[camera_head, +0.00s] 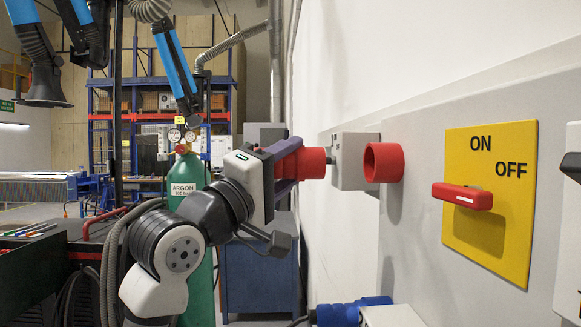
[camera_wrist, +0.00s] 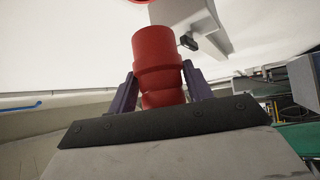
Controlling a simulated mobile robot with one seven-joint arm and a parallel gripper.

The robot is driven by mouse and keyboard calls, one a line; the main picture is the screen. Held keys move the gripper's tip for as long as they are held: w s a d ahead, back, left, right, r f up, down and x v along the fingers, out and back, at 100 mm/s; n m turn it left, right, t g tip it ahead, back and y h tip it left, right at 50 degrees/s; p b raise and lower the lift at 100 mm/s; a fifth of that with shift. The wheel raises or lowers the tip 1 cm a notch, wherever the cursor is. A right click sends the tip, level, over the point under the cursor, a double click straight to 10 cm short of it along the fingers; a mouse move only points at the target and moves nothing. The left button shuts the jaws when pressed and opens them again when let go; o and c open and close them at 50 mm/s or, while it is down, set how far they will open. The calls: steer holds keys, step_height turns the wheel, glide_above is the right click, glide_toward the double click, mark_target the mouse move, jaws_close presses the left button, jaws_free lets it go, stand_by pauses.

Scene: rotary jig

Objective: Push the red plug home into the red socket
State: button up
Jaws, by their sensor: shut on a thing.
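The red plug (camera_head: 312,163) is held in my gripper (camera_head: 284,165), its front end pointing right toward the wall panel. In the wrist view the plug (camera_wrist: 158,62) stands between the two purple fingers of my gripper (camera_wrist: 161,92), which are shut on it. The red socket (camera_head: 383,163) juts from the grey panel to the right of the plug, at about the same height in the head view. A gap shows between plug and socket in that view. In the wrist view only a sliver of red shows at the top edge, likely the socket.
A yellow plate (camera_head: 490,200) with a red ON/OFF handle (camera_head: 462,196) is right of the socket. A grey box (camera_head: 352,160) is on the wall behind the gap. A blue connector (camera_head: 350,312) is low in front. A green argon cylinder (camera_head: 190,250) stands behind my arm.

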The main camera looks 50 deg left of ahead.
mark_target(317, 172)
steer(key=shift+b, duration=0.3)
steer(key=shift+w+d+b, duration=0.55)
steer(key=shift+w+d, duration=1.4)
steer(key=shift+w, duration=0.3)
steer(key=shift+b, duration=0.55)
steer(key=shift+w+d+b, duration=0.65)
steer(key=shift+w+d, duration=0.75)
steer(key=shift+w, duration=0.2)
stand_by(0.6)
steer(key=o, duration=1.2)
steer(key=shift+d, duration=0.1)
steer(key=shift+w, duration=0.15)
steer(key=shift+f, duration=0.1)
